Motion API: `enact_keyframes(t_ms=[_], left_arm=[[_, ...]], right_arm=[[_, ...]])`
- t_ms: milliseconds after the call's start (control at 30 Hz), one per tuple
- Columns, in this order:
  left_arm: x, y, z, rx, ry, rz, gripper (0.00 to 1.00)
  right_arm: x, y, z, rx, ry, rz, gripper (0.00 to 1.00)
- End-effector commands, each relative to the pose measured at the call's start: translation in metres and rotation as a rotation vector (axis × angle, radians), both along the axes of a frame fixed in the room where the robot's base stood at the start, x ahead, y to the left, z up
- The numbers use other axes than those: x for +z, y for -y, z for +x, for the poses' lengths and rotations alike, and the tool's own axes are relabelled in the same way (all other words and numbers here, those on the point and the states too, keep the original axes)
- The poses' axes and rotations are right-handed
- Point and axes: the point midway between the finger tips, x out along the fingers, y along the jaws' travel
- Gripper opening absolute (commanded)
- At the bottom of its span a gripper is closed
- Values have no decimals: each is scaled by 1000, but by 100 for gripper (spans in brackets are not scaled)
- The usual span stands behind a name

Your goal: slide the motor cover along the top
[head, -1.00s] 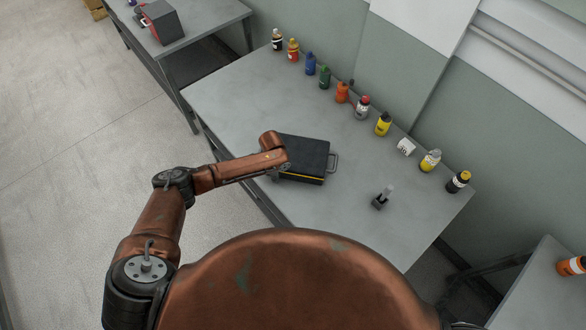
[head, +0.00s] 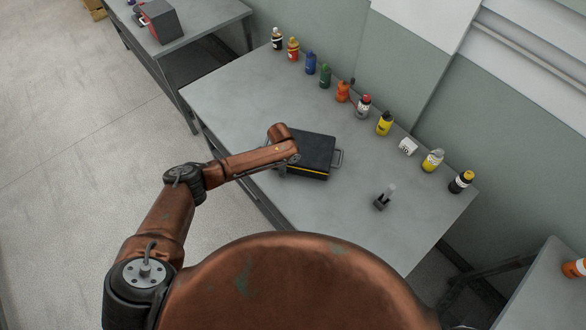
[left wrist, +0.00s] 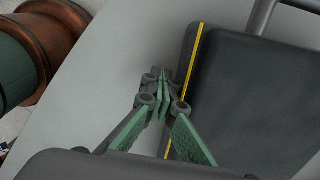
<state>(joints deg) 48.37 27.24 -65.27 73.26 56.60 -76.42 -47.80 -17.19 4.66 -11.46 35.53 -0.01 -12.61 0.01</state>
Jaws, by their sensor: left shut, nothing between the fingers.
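A dark flat box-shaped cover (head: 315,148) with a yellow stripe and a side handle lies on the grey table top (head: 235,100). It seems to be the motor cover. In the left wrist view its yellow-striped side (left wrist: 195,60) runs beside my left gripper (left wrist: 163,82). The green-padded fingers are shut with nothing between them. The fingertips are right by that side; whether they touch it I cannot tell. In the head view the end of my left arm covers the cover's left edge and hides the fingers. My right gripper is not in view.
A row of several bottles, with a white container (head: 408,146) among them, stands along the table's back edge. A small dark fixture (head: 384,198) stands right of the cover. A second table (head: 205,20) holds a dark red-fronted box (head: 160,22). The left part of the table top is bare.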

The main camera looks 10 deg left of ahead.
Motion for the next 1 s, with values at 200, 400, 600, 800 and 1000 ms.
enact_keyframes(t_ms=[200, 400, 600, 800, 1000], left_arm=[[1, 0, 1, 0, 2, 0, 0], [0, 4, 5, 0, 3, -1, 0], [-1, 12, 15, -1, 2, 0, 0], [-2, 21, 25, -2, 2, 0, 0], [0, 26, 31, -1, 1, 0, 0]], right_arm=[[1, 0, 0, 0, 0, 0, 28], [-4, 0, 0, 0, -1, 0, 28], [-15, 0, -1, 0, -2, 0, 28], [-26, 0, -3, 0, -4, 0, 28], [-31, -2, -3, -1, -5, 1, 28]])
